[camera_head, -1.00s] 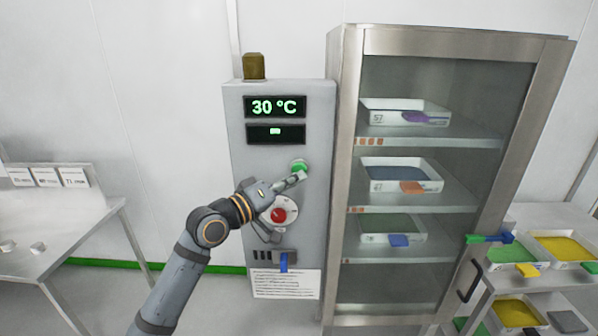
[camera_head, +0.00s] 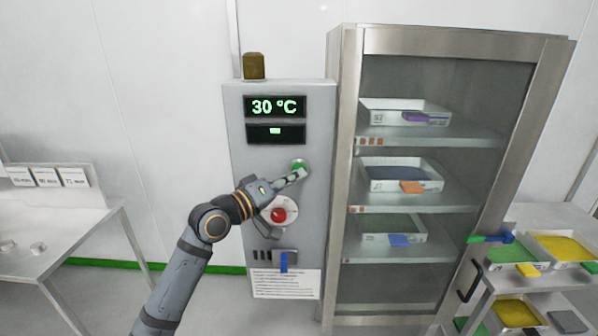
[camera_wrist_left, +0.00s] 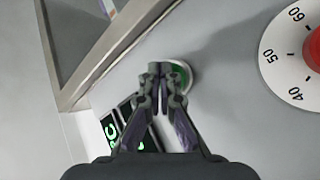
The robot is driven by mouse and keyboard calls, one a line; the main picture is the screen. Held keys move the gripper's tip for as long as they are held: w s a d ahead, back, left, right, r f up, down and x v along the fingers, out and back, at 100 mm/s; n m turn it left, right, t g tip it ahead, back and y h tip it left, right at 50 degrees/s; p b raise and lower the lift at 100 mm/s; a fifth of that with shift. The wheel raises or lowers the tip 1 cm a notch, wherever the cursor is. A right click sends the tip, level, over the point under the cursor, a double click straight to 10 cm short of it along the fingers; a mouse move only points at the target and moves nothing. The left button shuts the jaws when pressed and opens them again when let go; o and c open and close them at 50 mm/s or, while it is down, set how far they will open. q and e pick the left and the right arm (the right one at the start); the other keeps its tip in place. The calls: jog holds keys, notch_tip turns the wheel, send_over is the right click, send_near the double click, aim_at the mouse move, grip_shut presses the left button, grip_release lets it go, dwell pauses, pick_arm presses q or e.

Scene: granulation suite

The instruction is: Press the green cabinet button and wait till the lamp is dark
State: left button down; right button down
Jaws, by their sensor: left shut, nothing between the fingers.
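The green button (camera_head: 299,165) is on the front of the grey control cabinet (camera_head: 240,150). My left gripper (camera_head: 302,174) is shut and empty, with its fingertips at the button; they seem to touch it. In the left wrist view the closed fingertips (camera_wrist_left: 164,72) cover much of the green button (camera_wrist_left: 184,76). The lamp (camera_head: 254,66) on top of the cabinet is a dull brownish amber and shows no glow. My right gripper is not in view.
Below the button is a dial with a red centre (camera_head: 279,215). Above it a display (camera_head: 274,107) reads 30 °C. A glass-doored cabinet (camera_head: 346,120) with several trays stands close on the right. A table (camera_head: 60,215) is at the left.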

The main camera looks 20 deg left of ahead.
pick_arm(q)
jog(key=shift+w+a, duration=0.1)
jog(key=shift+w, duration=0.25)
dwell(0.3)
jog(key=shift+s, duration=0.1)
jog(key=shift+s+d+p, duration=0.25)
jog(key=shift+s+p, duration=0.05)
jog(key=shift+s, duration=0.5)
jog(key=shift+s, duration=0.1)
jog(key=s+p, duration=0.1)
jog(key=s, duration=0.1)
jog(key=s+d+p, duration=0.1)
jog(key=s, duration=0.1)
jog(key=shift+s+d+p, duration=0.2)
jog(key=shift+s+p, duration=0.1)
dwell(0.3)
